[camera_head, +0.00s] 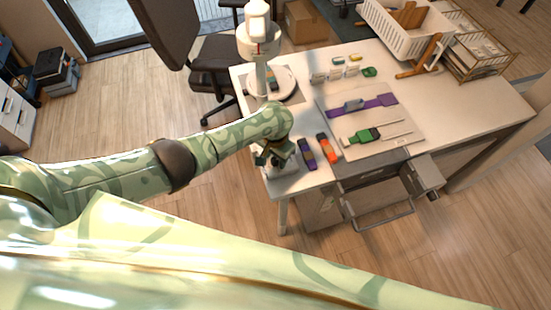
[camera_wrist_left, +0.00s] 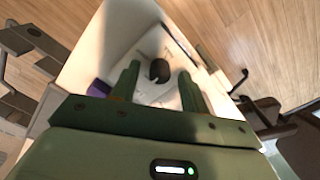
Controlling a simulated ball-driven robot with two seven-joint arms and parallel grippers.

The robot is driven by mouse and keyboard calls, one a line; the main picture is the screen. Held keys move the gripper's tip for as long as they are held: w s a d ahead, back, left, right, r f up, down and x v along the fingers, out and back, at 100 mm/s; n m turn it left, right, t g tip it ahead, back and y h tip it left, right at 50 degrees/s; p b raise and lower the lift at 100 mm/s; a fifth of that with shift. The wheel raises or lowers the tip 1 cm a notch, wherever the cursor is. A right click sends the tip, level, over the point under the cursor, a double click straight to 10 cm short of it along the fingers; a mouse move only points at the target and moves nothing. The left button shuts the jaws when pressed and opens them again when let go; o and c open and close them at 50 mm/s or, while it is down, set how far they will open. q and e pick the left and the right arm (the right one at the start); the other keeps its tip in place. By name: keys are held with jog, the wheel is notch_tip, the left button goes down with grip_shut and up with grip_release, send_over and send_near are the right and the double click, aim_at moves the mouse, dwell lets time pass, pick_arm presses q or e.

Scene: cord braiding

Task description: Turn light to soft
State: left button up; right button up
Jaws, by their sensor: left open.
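A dark round knob-like thing (camera_wrist_left: 160,70) shows in the left wrist view on a pale surface. My left gripper (camera_wrist_left: 159,72) is open, with its two green fingers on either side of that dark thing. I cannot tell whether they touch it. In the head view my left gripper (camera_head: 275,158) is over the near left corner of the white table (camera_head: 478,105), and it hides much of what is under it. A white lamp-like device (camera_head: 258,42) stands farther back on the same table. My right gripper is not in view.
A purple strap (camera_head: 307,154) and an orange one (camera_head: 328,148) lie to the right of my left gripper. A board (camera_head: 400,118) with a purple band (camera_head: 375,104) and a green-cased band (camera_head: 362,136) lies beyond. A white basket (camera_head: 405,25) stands at the back. An office chair (camera_head: 215,65) is left.

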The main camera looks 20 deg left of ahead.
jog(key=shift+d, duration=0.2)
pick_arm(q)
grip_shut()
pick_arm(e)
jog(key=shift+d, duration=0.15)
pick_arm(q)
jog(key=shift+m, duration=0.3)
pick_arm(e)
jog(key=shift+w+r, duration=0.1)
pick_arm(q)
jog(key=m+p, duration=0.1)
jog(key=m, duration=0.1)
jog(key=shift+s+m, duration=0.1)
jog(key=shift+m, duration=0.3)
jog(key=m, duration=0.4)
jog(key=shift+p, duration=0.3)
jog(key=m, duration=0.8)
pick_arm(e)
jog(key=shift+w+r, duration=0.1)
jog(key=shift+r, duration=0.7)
pick_arm(q)
jog(key=shift+m, duration=0.3)
jog(key=shift+f, duration=0.1)
